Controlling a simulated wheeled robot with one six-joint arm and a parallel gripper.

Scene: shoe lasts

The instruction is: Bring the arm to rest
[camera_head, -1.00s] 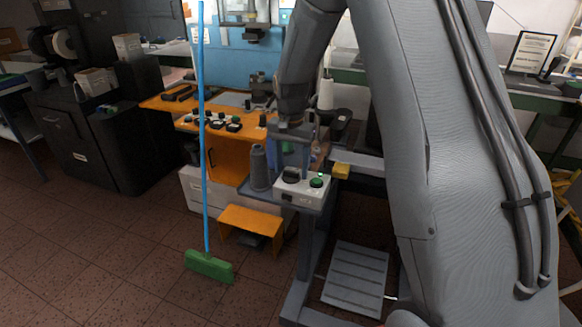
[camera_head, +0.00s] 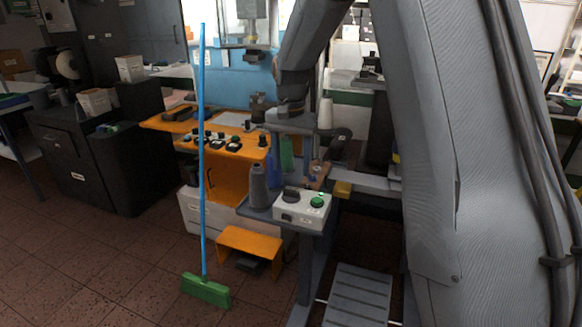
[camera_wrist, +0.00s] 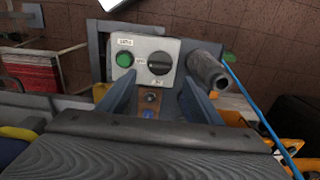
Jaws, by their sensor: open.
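My arm comes down from the top of the head view, with a large grey link filling the right side. My gripper (camera_head: 291,118) is at its lower end, above and behind the white control box (camera_head: 302,209). In the wrist view my gripper (camera_wrist: 160,95) has its two fingers apart with nothing held between them. The control box (camera_wrist: 145,60), with a green button and a black knob, shows beyond the fingertips. In the head view the fingertips are hard to make out.
A blue-handled green broom (camera_head: 205,290) stands upright further left. An orange-topped bench (camera_head: 225,140) and an orange step stool (camera_head: 248,243) are nearby. Floor is open at lower left.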

